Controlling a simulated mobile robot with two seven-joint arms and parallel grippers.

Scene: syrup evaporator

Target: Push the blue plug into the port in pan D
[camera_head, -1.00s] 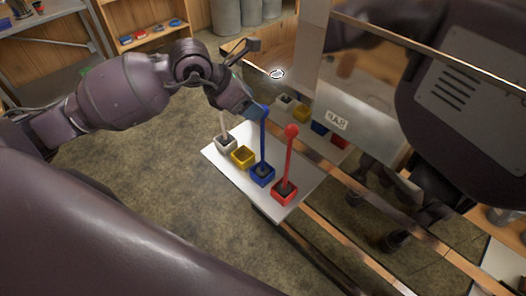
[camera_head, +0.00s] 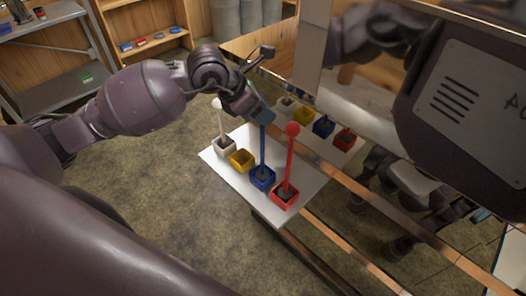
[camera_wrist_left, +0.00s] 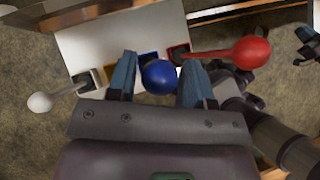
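The blue plug is a blue rod (camera_head: 263,140) with a ball top, upright in a blue square holder (camera_head: 262,177) on a white board (camera_head: 225,173). In the left wrist view its blue ball (camera_wrist_left: 159,76) sits between the two blue-grey fingers of my left gripper (camera_wrist_left: 158,88). The fingers are apart, with thin gaps beside the ball. In the head view my left gripper (camera_head: 264,114) covers the ball. I cannot make out pan D's port. A dark, teal-tipped shape at the left wrist view's right edge may be my right gripper or a reflection.
A red ball-topped plug (camera_head: 291,160) stands close beside the blue one. A white plug (camera_head: 219,122) and an empty-looking yellow holder (camera_head: 241,160) are on the other side. A shiny metal wall behind the board mirrors the holders and my body.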

